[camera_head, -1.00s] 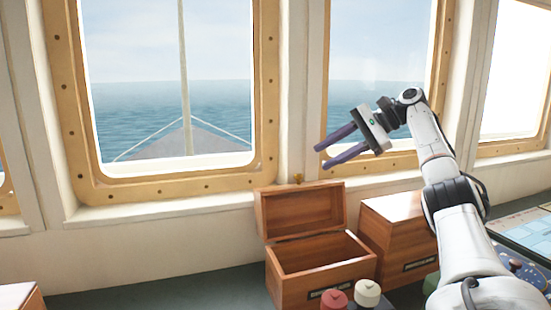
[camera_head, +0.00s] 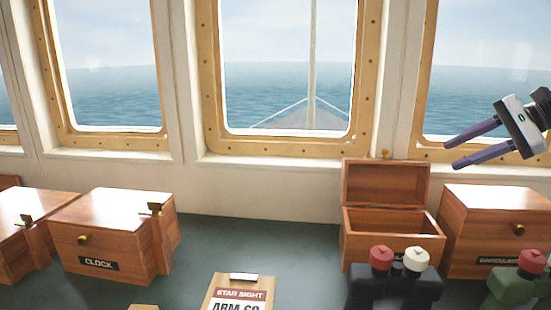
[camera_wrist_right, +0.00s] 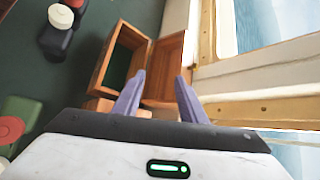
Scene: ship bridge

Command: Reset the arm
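My right gripper (camera_head: 467,143) is at the right edge of the head view, raised in front of the window and above the closed wooden box at the right. Its two purple fingers are apart with nothing between them. In the right wrist view the fingers (camera_wrist_right: 157,92) are also spread and empty, with the open wooden box (camera_wrist_right: 126,62) beyond them. Most of my right arm is outside the head view. My left gripper is not in view.
An open wooden box (camera_head: 390,222) stands on the dark green counter (camera_head: 270,255), beside a closed box (camera_head: 497,215). A clock box (camera_head: 115,225) stands at left. A dark object with red and white caps (camera_head: 395,285), a green object (camera_head: 515,290) and a clipboard (camera_head: 238,292) sit in front.

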